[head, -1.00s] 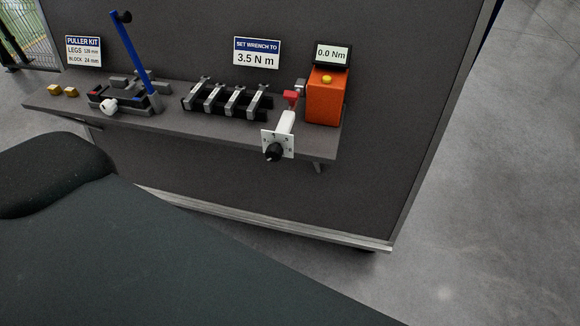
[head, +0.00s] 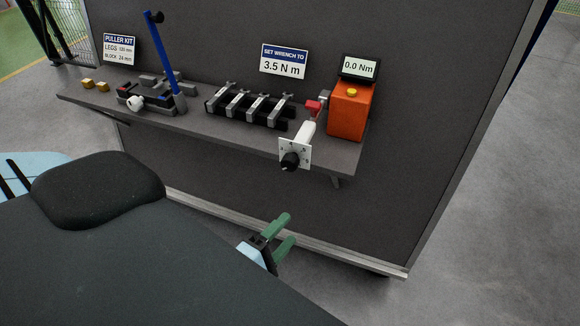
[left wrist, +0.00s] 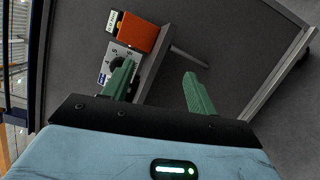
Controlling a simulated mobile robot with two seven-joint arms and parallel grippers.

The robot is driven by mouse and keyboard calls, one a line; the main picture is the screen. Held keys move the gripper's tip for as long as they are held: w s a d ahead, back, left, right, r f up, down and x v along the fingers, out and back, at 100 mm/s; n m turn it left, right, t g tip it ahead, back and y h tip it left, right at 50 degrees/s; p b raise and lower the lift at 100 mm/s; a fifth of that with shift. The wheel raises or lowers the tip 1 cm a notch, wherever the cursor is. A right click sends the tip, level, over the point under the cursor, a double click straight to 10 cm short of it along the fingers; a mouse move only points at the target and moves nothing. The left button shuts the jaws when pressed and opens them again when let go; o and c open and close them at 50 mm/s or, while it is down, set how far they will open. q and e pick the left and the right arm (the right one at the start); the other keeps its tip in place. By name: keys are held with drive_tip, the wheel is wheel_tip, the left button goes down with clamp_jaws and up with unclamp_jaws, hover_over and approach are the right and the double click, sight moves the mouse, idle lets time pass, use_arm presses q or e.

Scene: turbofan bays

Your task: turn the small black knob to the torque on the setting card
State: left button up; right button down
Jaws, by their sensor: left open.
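The small black knob (head: 290,161) sits on a white dial plate (head: 302,152) at the front edge of the shelf. The setting card (head: 284,61) on the panel reads "SET WRENCH TO 3.5 N m". The orange tester (head: 348,112) has a display (head: 359,67) reading 0.0 Nm. My left gripper (head: 285,232) has green fingers, is open and empty, and is below the shelf, under the knob and apart from it. In the left wrist view the fingers (left wrist: 160,85) are spread; the dial plate (left wrist: 122,55) shows beyond the left finger, which partly covers it. My right gripper is not in view.
The shelf (head: 230,130) also holds a rack of grey clamps (head: 247,104), a puller tray (head: 150,95) with an upright blue bar (head: 165,55), and small brass blocks (head: 95,85). A red part (head: 314,106) stands beside the tester. Space before the shelf is open.

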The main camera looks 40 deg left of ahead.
sight(288, 167)
use_arm(q)
drive_tip(key=w+a+r+n+y, duration=0.1)
drive_tip(key=w+a+r+n, duration=0.1)
drive_tip(key=n, duration=0.4)
drive_tip(key=w+a+r+n+y, duration=0.1)
drive_tip(key=w+a+n+y, duration=0.1)
drive_tip(key=w+n, duration=0.3)
drive_tip(key=w+a+r+n+y, duration=0.2)
drive_tip(key=w+a+n, duration=0.1)
drive_tip(key=n, duration=0.4)
drive_tip(key=shift+w+r+n, duration=0.35)
drive_tip(key=shift+w+n, duration=0.05)
drive_tip(key=shift+w, duration=0.35)
drive_tip(key=shift+w+a, duration=0.15)
drive_tip(key=shift+w, duration=0.3)
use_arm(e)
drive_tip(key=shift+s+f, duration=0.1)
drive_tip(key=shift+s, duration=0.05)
use_arm(q)
drive_tip(key=c, duration=1)
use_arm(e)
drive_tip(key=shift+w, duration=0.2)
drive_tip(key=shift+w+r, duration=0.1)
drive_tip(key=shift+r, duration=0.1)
